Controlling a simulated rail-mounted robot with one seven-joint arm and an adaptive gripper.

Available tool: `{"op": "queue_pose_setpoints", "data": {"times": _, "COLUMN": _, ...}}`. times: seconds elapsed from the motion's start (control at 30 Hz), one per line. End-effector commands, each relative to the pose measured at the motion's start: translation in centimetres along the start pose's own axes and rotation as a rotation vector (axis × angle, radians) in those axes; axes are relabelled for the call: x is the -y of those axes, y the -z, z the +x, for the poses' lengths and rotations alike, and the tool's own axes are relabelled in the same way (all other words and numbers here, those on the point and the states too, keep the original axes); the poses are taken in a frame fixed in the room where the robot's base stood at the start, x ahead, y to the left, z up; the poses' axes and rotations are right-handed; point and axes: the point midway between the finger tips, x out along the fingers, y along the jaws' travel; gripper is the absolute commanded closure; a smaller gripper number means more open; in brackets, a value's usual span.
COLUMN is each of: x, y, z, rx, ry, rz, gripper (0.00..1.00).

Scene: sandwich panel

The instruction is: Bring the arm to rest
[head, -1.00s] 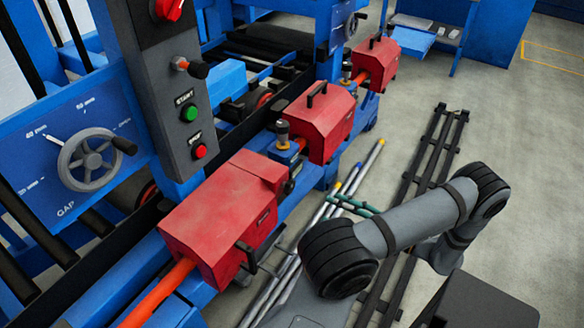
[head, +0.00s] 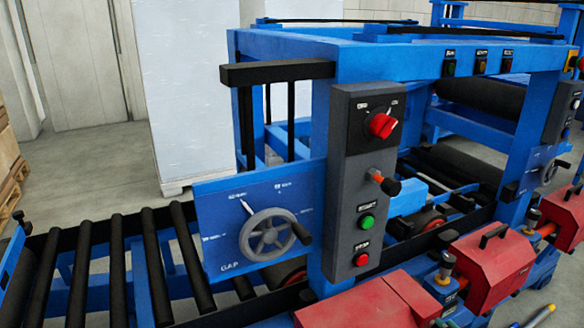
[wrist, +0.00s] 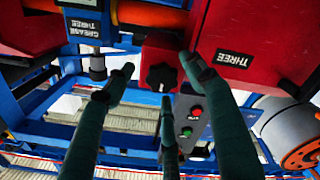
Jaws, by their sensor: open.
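My gripper (wrist: 158,78) shows in the wrist view with its dark green fingers spread apart and nothing between them. Behind the fingertips is a black star-shaped knob (wrist: 162,79) on a red block; I cannot tell the gap, and no contact shows. A red cover labelled THREE (wrist: 235,35) is at the upper right of that view, and a blue GREASE THREE plate (wrist: 84,27) is at the upper left. Neither my arm nor my gripper shows in the head view.
In the head view, a blue machine frame carries a grey control panel (head: 362,185), a GAP handwheel (head: 268,236) and red covers (head: 492,268). A roller conveyor (head: 120,265) runs left. A large pale panel stack (head: 195,95) stands behind. Bare floor (head: 85,165) shows at left.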

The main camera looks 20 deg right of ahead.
Motion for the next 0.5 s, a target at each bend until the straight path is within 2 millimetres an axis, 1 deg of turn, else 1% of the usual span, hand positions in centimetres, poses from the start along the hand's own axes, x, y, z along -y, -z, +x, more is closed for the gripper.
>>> {"op": "queue_pose_setpoints", "data": {"times": 0.3, "x": 0.0, "y": 0.0, "z": -0.3, "rx": 0.001, "ry": -0.001, "rz": -0.001, "gripper": 0.45}}
{"op": "queue_pose_setpoints", "data": {"times": 0.37, "x": -0.1, "y": -0.1, "z": -0.8, "rx": 0.003, "ry": -0.002, "rz": -0.001, "gripper": 0.45}}
{"op": "queue_pose_setpoints", "data": {"times": 0.5, "x": -0.1, "y": -0.2, "z": -2.7, "rx": 0.006, "ry": -0.003, "rz": -0.001, "gripper": 0.45}}
